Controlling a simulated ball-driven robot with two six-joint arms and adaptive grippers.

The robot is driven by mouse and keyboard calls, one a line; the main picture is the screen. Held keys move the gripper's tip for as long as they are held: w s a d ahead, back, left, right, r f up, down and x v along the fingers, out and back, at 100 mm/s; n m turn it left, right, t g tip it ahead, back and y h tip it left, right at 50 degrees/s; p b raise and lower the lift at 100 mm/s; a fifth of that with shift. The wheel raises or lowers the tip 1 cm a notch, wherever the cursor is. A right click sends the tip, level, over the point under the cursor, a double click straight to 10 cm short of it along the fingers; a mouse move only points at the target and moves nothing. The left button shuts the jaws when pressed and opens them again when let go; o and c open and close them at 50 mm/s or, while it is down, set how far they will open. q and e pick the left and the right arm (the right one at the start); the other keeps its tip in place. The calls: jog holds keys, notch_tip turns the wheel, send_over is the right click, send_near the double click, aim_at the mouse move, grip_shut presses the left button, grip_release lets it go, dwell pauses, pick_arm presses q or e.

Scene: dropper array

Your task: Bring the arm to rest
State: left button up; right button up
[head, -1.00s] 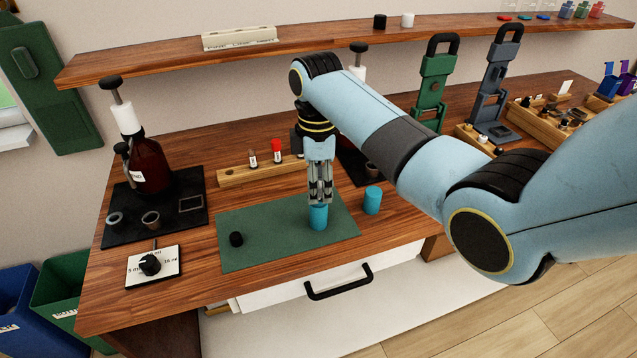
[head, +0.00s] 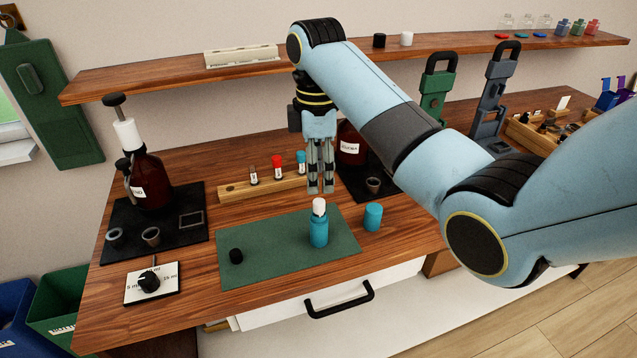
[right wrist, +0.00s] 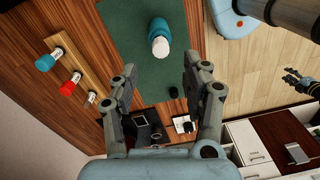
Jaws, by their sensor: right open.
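My right gripper (head: 320,190) is empty and hangs pointing down over the back edge of the green mat. In the right wrist view its two fingers (right wrist: 160,88) are spread apart with nothing between them. A teal bottle with a white top (head: 318,229) stands upright on the green mat (head: 275,262), below and in front of the fingertips, apart from them. It also shows in the right wrist view (right wrist: 159,32), beyond the fingers. My left gripper does not show in the head view.
A teal cylinder (head: 373,217) and a black cap (head: 236,256) are near the bottle. A wooden rack (head: 235,190) with capped vials lies behind the mat. Brown pump bottles stand left (head: 151,183) and right (head: 350,145). A shelf (head: 150,80) runs above.

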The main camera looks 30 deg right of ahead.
dwell(0.5)
jog(key=shift+s+f, duration=0.2)
jog(key=shift+s, duration=0.05)
jog(key=s+f+m+t, duration=0.2)
jog(key=s+f+m, duration=0.25)
jog(key=s, duration=0.75)
jog(key=s+a+r+m+t+h, duration=0.1)
jog(key=s+r+m, duration=0.2)
jog(key=s, duration=0.4)
jog(key=s+r+m+t, duration=0.1)
jog(key=s+r+m, duration=0.25)
jog(key=s, duration=0.35)
notch_tip(320, 180, down, 42)
jog(key=s+d+r+g+b, duration=0.1)
jog(key=s+d+b, duration=0.1)
jog(key=b, duration=1.1)
jog(key=s+f+b, duration=0.4)
jog(key=s+f, duration=0.5)
jog(key=f, duration=0.3)
jog(key=s+d+f+m+g+b, duration=0.1)
jog(key=s+f+b, duration=0.4)
jog(key=s+f, duration=0.4)
notch_tip(320, 180, down, 4)
jog(key=shift+s+r+g, duration=0.15)
jog(key=shift+r+g, duration=0.05)
jog(key=shift+g, duration=0.1)
